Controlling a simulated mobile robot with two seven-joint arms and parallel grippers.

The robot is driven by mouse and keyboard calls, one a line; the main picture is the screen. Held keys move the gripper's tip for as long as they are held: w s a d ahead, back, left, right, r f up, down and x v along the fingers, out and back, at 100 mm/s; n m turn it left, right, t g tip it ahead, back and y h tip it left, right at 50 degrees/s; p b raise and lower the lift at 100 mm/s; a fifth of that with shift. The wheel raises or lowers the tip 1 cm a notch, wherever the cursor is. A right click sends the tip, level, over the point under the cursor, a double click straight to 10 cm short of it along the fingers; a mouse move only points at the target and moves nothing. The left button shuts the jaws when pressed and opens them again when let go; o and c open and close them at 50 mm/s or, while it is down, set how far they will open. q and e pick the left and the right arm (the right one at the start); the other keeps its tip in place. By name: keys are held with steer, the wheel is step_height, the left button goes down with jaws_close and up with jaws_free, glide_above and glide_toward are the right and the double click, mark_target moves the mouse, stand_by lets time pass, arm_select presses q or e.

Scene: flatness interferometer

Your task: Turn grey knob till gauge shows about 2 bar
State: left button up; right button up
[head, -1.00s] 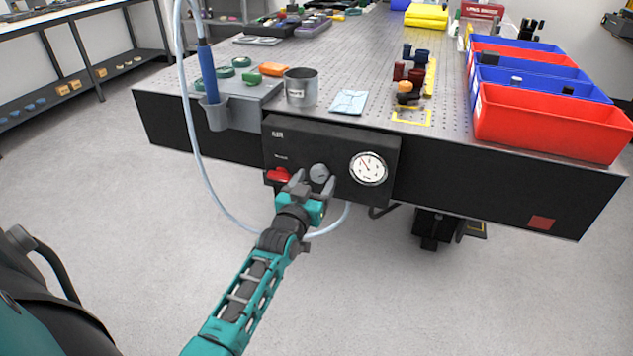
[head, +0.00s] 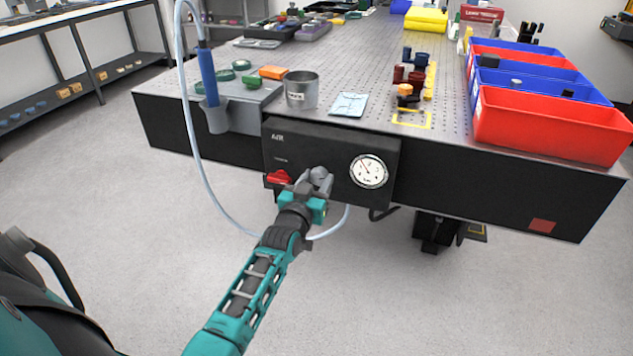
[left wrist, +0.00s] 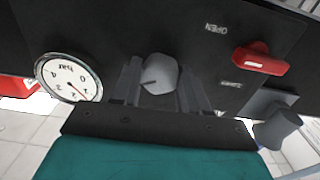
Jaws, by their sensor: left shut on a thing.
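The grey knob (head: 319,173) sits on the front of the black air panel (head: 335,142), between the red lever and the gauge. My left gripper (head: 316,182) is shut on the knob, with one finger on each side. In the left wrist view the grey knob (left wrist: 160,74) shows between the two fingers of my left gripper (left wrist: 158,88). The round white gauge (head: 369,171) has its needle leaning up and left of its centre. The gauge also shows upside down in the left wrist view (left wrist: 68,77), marked bar; its exact reading is too small to tell. My right gripper is not in view.
A red lever (head: 279,177) is close on the left of the knob. A pale hose (head: 203,188) hangs in front of the bench and passes under the panel. A blue-handled tool (head: 208,78) stands in a grey holder. The floor before the bench is clear.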

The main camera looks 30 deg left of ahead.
arm_select(q)
steer(key=shift+c, duration=0.6)
steer(key=shift+r+m+p, duration=0.1)
steer(key=shift+m+p, duration=0.2)
steer(key=shift+p, duration=0.15)
steer(key=shift+m, duration=0.3)
steer(key=o, duration=1.1)
steer(key=shift+c, duration=0.2)
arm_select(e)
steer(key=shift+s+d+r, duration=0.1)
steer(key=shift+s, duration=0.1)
